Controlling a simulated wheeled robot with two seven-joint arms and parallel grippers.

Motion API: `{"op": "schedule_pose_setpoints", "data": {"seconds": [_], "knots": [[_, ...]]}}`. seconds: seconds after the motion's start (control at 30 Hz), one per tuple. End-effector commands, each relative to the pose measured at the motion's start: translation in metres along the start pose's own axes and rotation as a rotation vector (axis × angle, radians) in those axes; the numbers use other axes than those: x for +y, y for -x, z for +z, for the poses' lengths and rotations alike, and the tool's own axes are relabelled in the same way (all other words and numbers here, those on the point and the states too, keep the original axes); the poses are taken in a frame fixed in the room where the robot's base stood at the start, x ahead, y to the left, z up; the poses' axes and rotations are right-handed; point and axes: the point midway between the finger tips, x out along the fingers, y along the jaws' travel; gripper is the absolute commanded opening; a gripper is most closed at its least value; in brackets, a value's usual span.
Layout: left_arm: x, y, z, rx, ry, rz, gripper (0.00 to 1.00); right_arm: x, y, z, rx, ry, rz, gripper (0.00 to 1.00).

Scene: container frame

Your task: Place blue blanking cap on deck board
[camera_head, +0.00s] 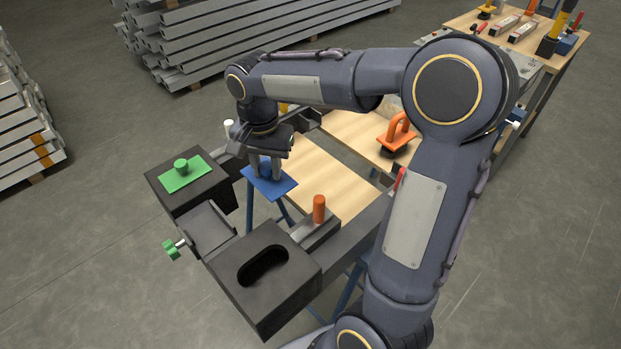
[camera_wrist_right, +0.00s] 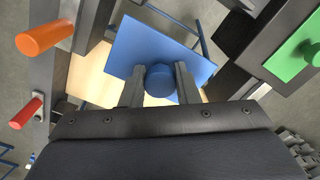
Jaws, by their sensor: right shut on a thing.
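The blue blanking cap (camera_head: 270,184) is a flat blue plate with a round knob. My right gripper (camera_head: 265,170) is shut on its knob and holds it in the air above the frame, near the edge of the light wooden deck board (camera_head: 318,177). In the right wrist view the blue cap (camera_wrist_right: 158,45) shows between the two fingers of the right gripper (camera_wrist_right: 159,82), with part of the deck board (camera_wrist_right: 88,82) below it. My left gripper is not in view.
A green cap (camera_head: 188,180) lies on a black corner block. Another black block (camera_head: 265,272) has an open slot. An orange handle (camera_head: 319,208) stands upright on the frame, and an orange-handled tool (camera_head: 397,133) sits on the far board.

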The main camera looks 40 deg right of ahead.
Motion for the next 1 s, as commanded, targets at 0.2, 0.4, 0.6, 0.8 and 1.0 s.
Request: {"op": "schedule_pose_setpoints", "data": {"seconds": [0.2,0.4,0.6,0.8,1.0], "knots": [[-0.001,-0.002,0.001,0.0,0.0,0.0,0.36,0.018,-0.018,-0.026,-0.001,-0.008,0.002,0.05],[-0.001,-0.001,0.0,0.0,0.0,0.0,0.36,0.046,-0.04,-0.067,-0.003,-0.009,0.003,0.05],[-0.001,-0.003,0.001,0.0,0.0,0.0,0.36,0.065,-0.075,-0.096,-0.004,-0.004,0.002,0.05],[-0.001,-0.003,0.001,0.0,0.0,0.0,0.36,0.072,-0.093,-0.109,0.0,-0.001,0.001,0.05],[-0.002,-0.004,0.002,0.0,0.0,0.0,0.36,0.079,-0.106,-0.117,-0.002,-0.002,0.001,0.05]]}}
